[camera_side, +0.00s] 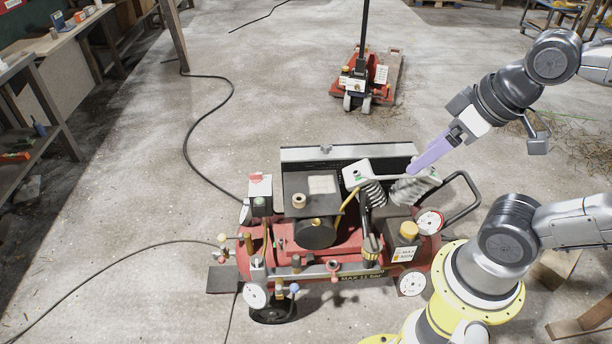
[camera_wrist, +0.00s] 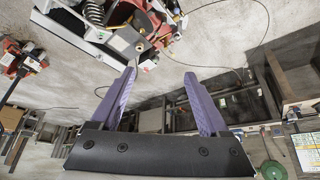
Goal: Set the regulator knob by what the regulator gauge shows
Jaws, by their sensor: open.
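A red compressor (camera_side: 342,268) stands on the floor in the side view, with its upper part also in the wrist view (camera_wrist: 135,22). White round gauges sit at its front left (camera_side: 255,295), right end (camera_side: 429,222) and front right (camera_side: 411,283). Their needles are too small to read, and I cannot tell which is the regulator gauge. A dark knob with a brass base (camera_side: 371,246) and a reddish round knob (camera_side: 333,266) are at the front; which one is the regulator knob is unclear. My gripper (camera_side: 411,171) is open and empty, its purple fingers above the compressor's back right.
A box marked MAX and MIN (camera_side: 405,254) sits beside the dark knob. A curved black handle (camera_side: 468,195) sticks out right. Dark hoses (camera_side: 188,140) lie on the floor. A red pallet jack (camera_side: 362,85) stands behind, a workbench (camera_side: 60,45) at left.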

